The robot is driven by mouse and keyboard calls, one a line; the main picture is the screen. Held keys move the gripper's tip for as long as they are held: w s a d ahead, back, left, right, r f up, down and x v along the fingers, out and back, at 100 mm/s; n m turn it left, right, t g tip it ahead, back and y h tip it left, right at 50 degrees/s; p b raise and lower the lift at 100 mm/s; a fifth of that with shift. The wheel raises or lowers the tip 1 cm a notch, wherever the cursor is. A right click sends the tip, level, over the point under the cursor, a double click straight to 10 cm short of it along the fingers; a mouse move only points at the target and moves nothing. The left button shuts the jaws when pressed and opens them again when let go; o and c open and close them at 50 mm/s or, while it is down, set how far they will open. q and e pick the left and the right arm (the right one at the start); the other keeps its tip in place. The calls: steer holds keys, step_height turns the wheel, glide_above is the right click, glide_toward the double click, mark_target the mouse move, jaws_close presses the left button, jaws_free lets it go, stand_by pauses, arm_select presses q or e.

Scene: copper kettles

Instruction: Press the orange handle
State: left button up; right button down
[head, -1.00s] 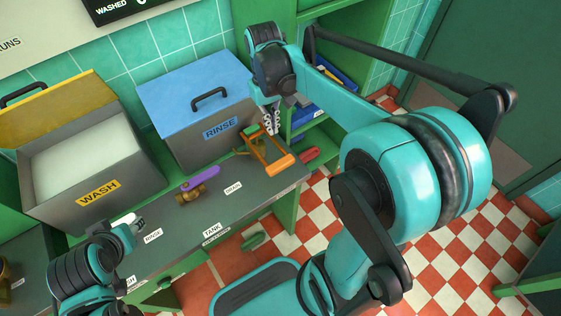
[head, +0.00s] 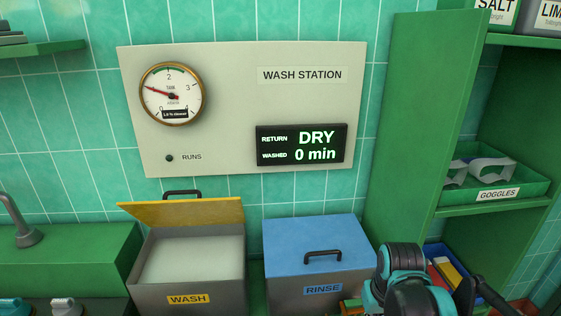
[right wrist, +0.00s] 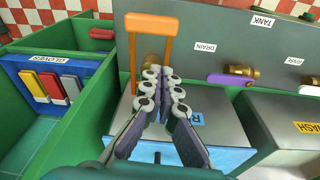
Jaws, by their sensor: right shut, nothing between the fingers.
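The orange handle (right wrist: 150,24) shows in the right wrist view as an upright loop with a wide crossbar and two thin legs. My right gripper (right wrist: 162,72) is shut and empty. Its fingertips appear between the legs, below the crossbar, partly covering a brass part behind them; I cannot tell if they touch the handle. In the head view my right arm (head: 408,283) is at the lower right and its fingertips are hidden. My left gripper is not in view.
The blue-lidded rinse box (head: 318,255) is closed; the wash box (head: 190,283) has its yellow lid raised. The wall display (head: 301,145) reads RETURN DRY, WASHED 0 min. The RUNS lamp (head: 169,158) is dark. A purple-handled brass valve (right wrist: 232,78) is right of the orange handle.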

steer(key=s+a+f+t, duration=0.1)
steer(key=s+a+t, duration=0.3)
steer(key=s+t, duration=0.1)
steer(key=shift+s+a+f, duration=0.15)
steer(key=shift+s+f, duration=0.05)
steer(key=shift+f, duration=0.15)
